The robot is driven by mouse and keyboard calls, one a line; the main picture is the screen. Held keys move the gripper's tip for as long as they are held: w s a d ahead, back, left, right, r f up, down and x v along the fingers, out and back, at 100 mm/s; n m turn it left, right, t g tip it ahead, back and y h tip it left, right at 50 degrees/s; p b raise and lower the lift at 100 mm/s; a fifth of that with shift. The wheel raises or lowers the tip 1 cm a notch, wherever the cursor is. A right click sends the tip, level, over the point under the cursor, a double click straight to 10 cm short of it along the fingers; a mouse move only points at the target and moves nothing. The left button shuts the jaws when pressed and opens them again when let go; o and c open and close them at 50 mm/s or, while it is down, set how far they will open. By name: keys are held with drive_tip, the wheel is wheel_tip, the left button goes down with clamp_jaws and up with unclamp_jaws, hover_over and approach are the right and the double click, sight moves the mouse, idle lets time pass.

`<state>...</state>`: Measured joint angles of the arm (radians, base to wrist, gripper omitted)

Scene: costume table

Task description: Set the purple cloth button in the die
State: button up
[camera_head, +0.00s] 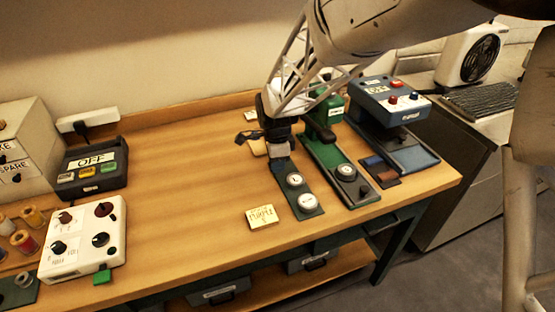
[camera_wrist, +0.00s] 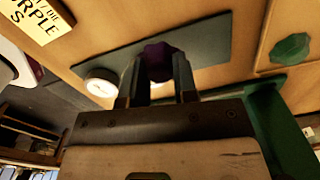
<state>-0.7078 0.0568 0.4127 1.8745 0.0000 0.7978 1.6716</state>
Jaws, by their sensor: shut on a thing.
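My gripper (camera_wrist: 157,85) is shut on a dark purple piece (camera_wrist: 158,60), which looks like the cloth button, and holds it between its fingertips. In the wrist view the piece is over a dark mat; I cannot tell how high. A white round die (camera_wrist: 100,82) sits on that mat beside the fingers, and another pale surface shows between them, partly hidden. In the head view my gripper (camera_head: 278,142) is over the far end of the dark mat (camera_head: 283,169). Two white round dies, one marked L (camera_head: 295,179) and a nearer one (camera_head: 307,201), sit at its near end.
A green press (camera_head: 325,115) on a green base stands just right of the mat, with a blue-and-white machine (camera_head: 390,98) beyond. A yellow note (camera_head: 262,217) lies in front; the wrist view shows "PURPLE S" on it. A green piece (camera_wrist: 290,48) lies nearby. The table's middle left is clear.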

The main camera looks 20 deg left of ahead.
idle(0.5)
drive_tip(key=w+r+n, duration=0.7)
drive_tip(key=r+n, duration=0.1)
drive_tip(key=r, duration=0.4)
drive_tip(key=w+d+r+n, duration=0.1)
drive_tip(key=d, duration=0.1)
drive_tip(key=w+d+r, duration=0.1)
drive_tip(key=w+d+r+n, duration=0.1)
drive_tip(key=d, duration=0.1)
drive_tip(key=shift+w+d+r+n, duration=0.2)
drive_tip(key=shift+w+d+n, duration=0.05)
drive_tip(key=shift+d+n, duration=0.05)
drive_tip(key=d+f+n, duration=0.1)
drive_tip(key=d+f, duration=0.2)
drive_tip(key=d, duration=0.1)
drive_tip(key=d+f+n, duration=0.1)
drive_tip(key=d+f, duration=0.2)
drive_tip(key=d, duration=0.2)
drive_tip(key=s+d+f+n, duration=0.1)
drive_tip(key=d+f+n, duration=0.1)
drive_tip(key=d+f, duration=0.2)
drive_tip(key=shift+d, duration=0.3)
